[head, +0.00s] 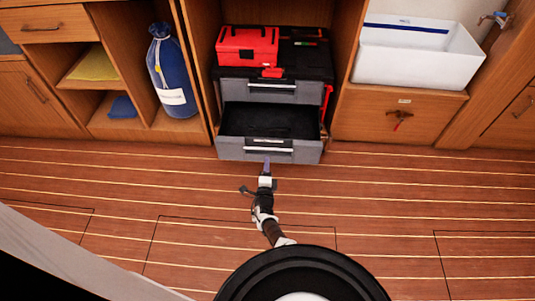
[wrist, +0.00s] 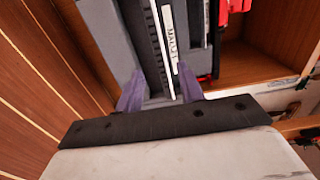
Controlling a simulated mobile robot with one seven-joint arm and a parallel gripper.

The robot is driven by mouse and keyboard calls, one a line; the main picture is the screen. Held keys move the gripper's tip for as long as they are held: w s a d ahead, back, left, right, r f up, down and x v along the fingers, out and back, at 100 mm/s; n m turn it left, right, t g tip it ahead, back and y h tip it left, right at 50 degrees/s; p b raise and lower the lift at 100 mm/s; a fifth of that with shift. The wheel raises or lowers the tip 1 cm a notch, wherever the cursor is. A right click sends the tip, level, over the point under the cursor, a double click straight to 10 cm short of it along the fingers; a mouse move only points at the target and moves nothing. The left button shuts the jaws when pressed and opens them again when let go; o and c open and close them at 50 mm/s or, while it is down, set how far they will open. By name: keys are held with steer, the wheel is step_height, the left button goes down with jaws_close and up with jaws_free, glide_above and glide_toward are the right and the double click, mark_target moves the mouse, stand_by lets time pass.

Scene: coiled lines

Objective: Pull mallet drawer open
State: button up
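A grey drawer unit has two drawers, and its lower drawer (head: 236,150) stands pulled out, with its dark inside showing from above. A pale handle strip (head: 267,150) crosses its front. In the wrist view a white label (wrist: 169,28), rotated and partly readable as "MALLET", lies beside a long pale handle edge (wrist: 158,50). My gripper (head: 267,163) is at the middle of the lower drawer's front. In the wrist view its two purple fingers (wrist: 160,92) stand apart, one on each side of the handle edge; I cannot tell if they touch it.
The upper drawer (head: 240,86) is shut. A red box (head: 247,46) sits on the unit's top. A blue bag (head: 172,75) stands in the left cubby. A white basin (head: 415,58) is at the right. The plank floor (head: 390,210) is clear.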

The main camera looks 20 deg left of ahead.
steer(key=p+v, duration=0.4)
steer(key=v, duration=0.3)
steer(key=shift+s, duration=0.35)
steer(key=shift+r, duration=0.1)
